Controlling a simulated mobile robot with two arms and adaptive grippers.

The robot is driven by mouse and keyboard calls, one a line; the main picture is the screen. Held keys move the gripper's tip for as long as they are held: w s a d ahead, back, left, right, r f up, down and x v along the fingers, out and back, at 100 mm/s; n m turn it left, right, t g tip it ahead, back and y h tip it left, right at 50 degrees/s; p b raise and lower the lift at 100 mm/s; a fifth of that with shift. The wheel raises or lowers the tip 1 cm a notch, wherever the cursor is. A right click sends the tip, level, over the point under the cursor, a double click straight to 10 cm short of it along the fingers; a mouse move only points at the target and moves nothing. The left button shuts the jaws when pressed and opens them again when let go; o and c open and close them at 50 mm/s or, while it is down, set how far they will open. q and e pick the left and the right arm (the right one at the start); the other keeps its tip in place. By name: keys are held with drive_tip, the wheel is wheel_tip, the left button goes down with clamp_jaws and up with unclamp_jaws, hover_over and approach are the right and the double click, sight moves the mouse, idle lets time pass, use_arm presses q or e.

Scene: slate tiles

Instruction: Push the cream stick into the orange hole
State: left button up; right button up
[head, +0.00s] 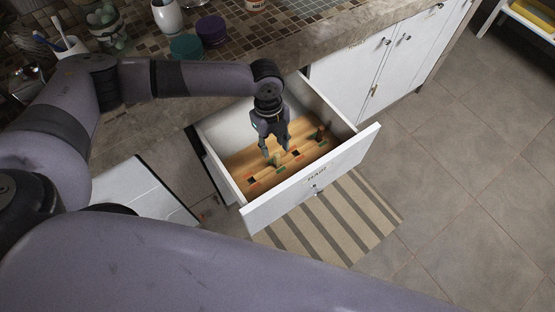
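My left gripper (275,152) points down into an open white drawer (312,186). Its two fingers look spread apart, just above a wooden board (238,163) on the drawer floor. A small pale tan upright piece, possibly the cream stick (277,161), shows just below and between the fingertips; I see no clear contact. Another upright piece (320,131) stands on the board to the right. Dark holes with coloured rims lie along the board: one reddish-orange at the left (251,181) and one at the middle (296,153). Which is the orange hole, I cannot tell. My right gripper is not in view.
The drawer's walls surround the board closely. A stone-edged, tiled counter (340,32) with a teal lid (186,46), a purple container (211,30) and a white cup (167,16) lies behind. A striped rug (335,225) is on the floor below.

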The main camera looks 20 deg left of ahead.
sight(276, 154)
use_arm(q)
drive_tip(key=shift+s+d+f+p, duration=0.15)
drive_tip(key=shift+d+f, duration=0.1)
drive_tip(key=shift+f, duration=1.5)
drive_tip(key=shift+d+f+p, duration=0.15)
drive_tip(key=shift+d+f, duration=0.05)
drive_tip(key=shift+f, duration=1.5)
drive_tip(key=shift+c, duration=0.2)
drive_tip(key=c, duration=0.8)
